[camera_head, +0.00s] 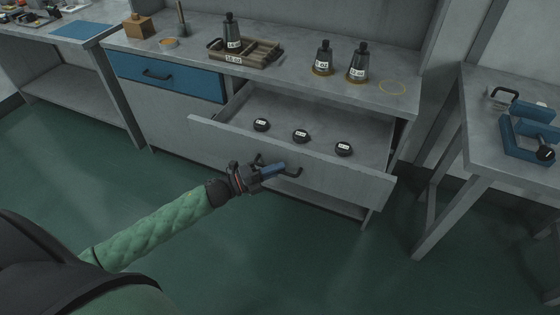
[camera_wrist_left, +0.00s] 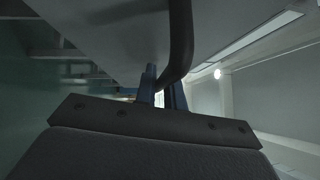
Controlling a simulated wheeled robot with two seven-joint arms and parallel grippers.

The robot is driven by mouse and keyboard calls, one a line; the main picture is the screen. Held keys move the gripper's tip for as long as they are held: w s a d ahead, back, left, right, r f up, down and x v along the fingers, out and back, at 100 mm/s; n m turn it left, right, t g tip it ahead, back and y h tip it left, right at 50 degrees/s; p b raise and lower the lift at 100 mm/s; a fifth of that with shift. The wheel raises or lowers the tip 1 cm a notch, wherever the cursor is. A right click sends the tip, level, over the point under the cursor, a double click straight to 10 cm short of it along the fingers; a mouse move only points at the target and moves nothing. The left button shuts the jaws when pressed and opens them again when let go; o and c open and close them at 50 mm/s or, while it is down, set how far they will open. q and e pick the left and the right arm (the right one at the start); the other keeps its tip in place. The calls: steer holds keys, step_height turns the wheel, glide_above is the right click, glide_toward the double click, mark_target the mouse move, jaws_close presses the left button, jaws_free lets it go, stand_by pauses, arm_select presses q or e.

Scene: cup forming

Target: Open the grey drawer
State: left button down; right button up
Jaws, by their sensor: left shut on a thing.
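The grey drawer (camera_head: 345,177) stands pulled well out of the workbench, so its inside shows in the head view. Its black bar handle (camera_head: 295,173) is on the drawer front. My left gripper (camera_head: 276,170) is at the handle, its blue fingers shut on it. My right gripper is not in view.
Three black labelled discs (camera_head: 301,136) lie inside the drawer. A closed blue drawer (camera_head: 165,77) is to its left. A side table (camera_head: 500,120) with a blue clamp stands right. The green floor is clear.

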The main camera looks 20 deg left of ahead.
arm_select(q)
steer(key=shift+s, duration=0.35)
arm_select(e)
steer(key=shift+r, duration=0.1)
arm_select(q)
steer(key=c, duration=1.5)
jaws_free()
steer(key=shift+a, duration=0.1)
